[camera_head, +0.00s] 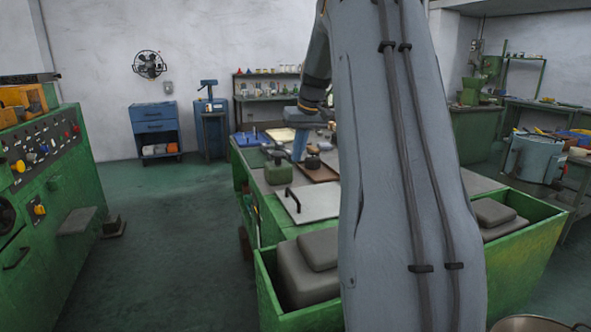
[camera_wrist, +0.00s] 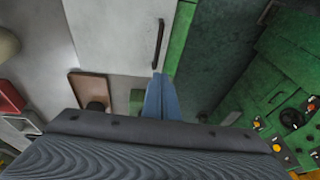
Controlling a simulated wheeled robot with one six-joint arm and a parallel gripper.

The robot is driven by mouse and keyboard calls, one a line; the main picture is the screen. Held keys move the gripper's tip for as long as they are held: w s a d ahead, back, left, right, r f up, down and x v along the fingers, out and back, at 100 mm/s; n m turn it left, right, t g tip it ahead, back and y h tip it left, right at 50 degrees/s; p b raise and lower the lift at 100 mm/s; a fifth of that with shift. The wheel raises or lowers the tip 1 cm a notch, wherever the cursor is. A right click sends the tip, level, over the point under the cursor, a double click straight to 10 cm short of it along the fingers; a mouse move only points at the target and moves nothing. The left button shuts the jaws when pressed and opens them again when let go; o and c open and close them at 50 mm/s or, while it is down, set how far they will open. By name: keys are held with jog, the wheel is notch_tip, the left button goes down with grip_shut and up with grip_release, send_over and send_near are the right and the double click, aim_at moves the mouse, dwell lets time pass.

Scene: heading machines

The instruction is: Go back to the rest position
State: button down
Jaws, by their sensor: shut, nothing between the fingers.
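My gripper (camera_head: 298,157) hangs, fingers down, over the far part of the green workbench (camera_head: 277,221), near a brown tray (camera_head: 322,174). In the wrist view its blue fingers (camera_wrist: 158,80) are together with nothing between them. My own grey arm fills the middle of the head view and hides part of the bench. A pale plate with a black handle (camera_head: 318,202) lies on the bench nearer to me. The plate (camera_wrist: 112,35) and the tray (camera_wrist: 72,88) also show in the wrist view. I cannot tell the exact height of the fingertips above the bench.
A green bin (camera_head: 267,290) with grey blocks stands at the bench's near end. A green control machine (camera_head: 50,215) stands at left. Blue cabinets (camera_head: 155,130) and shelves (camera_head: 267,95) line the back wall. The floor (camera_head: 165,225) between machine and bench is mostly clear.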

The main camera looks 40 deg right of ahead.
jog(key=shift+v, duration=0.8)
jog(key=s+a+f+n+g, duration=0.1)
jog(key=s+a+f, duration=0.45)
jog(key=a, duration=0.35)
jog(key=s+a+f, duration=0.4)
jog(key=s+a, duration=0.2)
jog(key=a, duration=0.3)
jog(key=s+a+f+n+g, duration=0.1)
jog(key=s+a+f, duration=0.35)
jog(key=a, duration=0.35)
jog(key=s+a+f, duration=0.2)
jog(key=s+a, duration=0.1)
jog(key=s, duration=0.3)
jog(key=s+a+f, duration=0.3)
jog(key=s, duration=0.3)
jog(key=shift+s+n+g, duration=0.3)
jog(key=shift+a, duration=0.15)
